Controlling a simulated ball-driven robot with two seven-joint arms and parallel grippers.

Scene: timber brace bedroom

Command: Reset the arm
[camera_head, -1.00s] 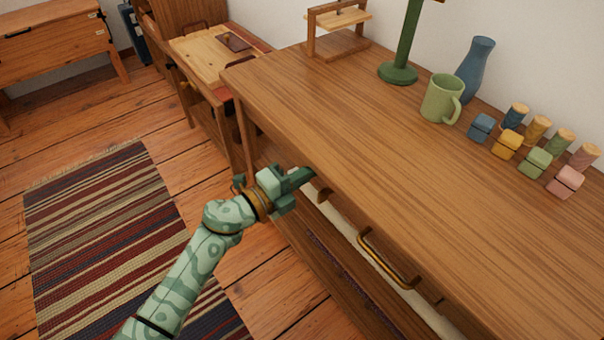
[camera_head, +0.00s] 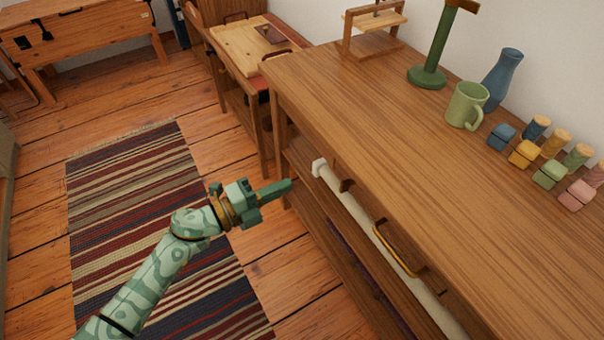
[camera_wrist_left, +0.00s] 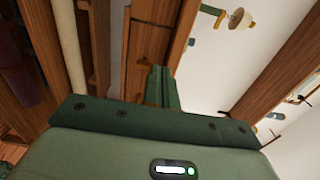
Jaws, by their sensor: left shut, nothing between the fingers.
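My left gripper (camera_head: 275,190) is shut and empty, with its green fingers together. In the head view it hangs in the air over the floor, left of the wooden dresser (camera_head: 370,130) and apart from its front edge. Its mottled green arm comes in from the lower left, above the striped rug. The left wrist view shows the closed fingers (camera_wrist_left: 160,88) pointing toward brown wood, with nothing between them. My right gripper is not in view.
On the dresser stand a green mug (camera_head: 466,106), a blue vase (camera_head: 503,78), a green stand (camera_head: 430,70) and several coloured blocks at the right. A brass handle (camera_head: 393,250) and a white rail (camera_head: 350,205) run along its front. The striped rug (camera_head: 130,200) lies on open floor.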

